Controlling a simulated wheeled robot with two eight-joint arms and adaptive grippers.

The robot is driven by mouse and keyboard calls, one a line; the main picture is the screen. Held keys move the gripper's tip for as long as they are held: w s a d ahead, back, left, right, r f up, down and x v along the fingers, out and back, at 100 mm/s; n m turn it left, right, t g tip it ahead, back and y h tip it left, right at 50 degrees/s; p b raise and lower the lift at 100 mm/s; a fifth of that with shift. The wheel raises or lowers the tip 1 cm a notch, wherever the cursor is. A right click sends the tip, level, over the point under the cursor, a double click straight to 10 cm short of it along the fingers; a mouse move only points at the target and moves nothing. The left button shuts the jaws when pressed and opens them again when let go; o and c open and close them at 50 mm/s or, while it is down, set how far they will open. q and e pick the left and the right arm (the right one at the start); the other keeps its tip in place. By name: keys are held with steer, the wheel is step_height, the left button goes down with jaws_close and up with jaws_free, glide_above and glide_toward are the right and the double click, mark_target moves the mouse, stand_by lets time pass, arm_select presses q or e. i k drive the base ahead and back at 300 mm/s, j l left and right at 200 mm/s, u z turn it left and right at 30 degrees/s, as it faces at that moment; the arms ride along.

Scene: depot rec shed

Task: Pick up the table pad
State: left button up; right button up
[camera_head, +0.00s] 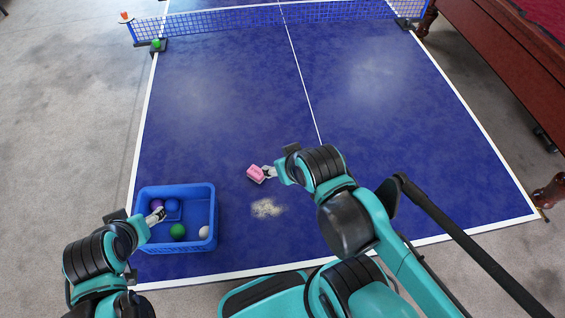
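The table pad appears to be the small pink block (256,174), tilted above or on the blue table, left of the middle. My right gripper (266,172) reaches it from the right, and its fingers appear shut on the pad's right end. I cannot tell whether the pad touches the table. A pale dusty patch (266,208) lies on the table just below the pad. My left gripper (157,214) is over the left side of the blue crate (203,191); its fingers are too small to tell whether open or shut.
The crate holds a purple ball (156,205), a green ball (178,231) and a white ball (204,232). A net (270,17) crosses the blue table (390,130). A wooden table (505,45) stands at the right.

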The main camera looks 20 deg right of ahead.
mark_target(254, 172)
steer(key=k+l+u, duration=0.15)
steer(key=u, duration=0.2)
steer(key=k+l+u, duration=0.2)
steer(key=l+u, duration=0.2)
steer(key=k+l+u, duration=0.15)
steer(key=u, duration=0.2)
